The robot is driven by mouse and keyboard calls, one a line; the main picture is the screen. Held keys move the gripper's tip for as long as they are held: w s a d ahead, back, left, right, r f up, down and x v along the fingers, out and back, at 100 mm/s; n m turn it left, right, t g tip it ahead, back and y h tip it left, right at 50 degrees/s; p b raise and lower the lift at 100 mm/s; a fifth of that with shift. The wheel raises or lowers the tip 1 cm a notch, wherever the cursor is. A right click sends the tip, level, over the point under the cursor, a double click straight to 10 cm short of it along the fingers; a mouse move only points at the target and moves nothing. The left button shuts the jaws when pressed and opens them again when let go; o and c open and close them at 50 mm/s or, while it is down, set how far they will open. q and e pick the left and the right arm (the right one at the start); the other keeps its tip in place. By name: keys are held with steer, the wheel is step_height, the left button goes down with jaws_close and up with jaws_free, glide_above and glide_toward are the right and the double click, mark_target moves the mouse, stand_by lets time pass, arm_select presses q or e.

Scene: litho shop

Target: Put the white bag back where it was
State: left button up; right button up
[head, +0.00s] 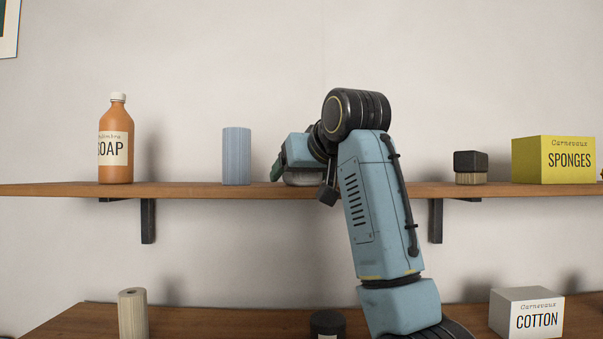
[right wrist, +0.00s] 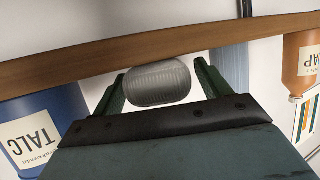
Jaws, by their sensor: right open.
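The gripper is open, with a visible gap between the bag and at least the left finger. In the head view the bag (head: 303,179) rests on the upper shelf (head: 80,190), mostly hidden behind my right arm. One green finger of the right gripper (head: 277,169) shows just left of it. My left gripper is not in view.
On the upper shelf stand a soap bottle (head: 116,145), a blue ribbed cylinder (head: 237,156), a dark-topped block (head: 470,166) and a yellow sponges box (head: 553,160). Below are a beige cylinder (head: 132,314), a dark jar (head: 327,324) and a cotton box (head: 527,313). A blue talc container (right wrist: 40,125) shows in the wrist view.

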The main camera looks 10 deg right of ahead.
steer(key=shift+r, duration=0.3)
steer(key=b+v, duration=0.4)
steer(key=v, duration=0.8)
steer(key=shift+b, duration=0.3)
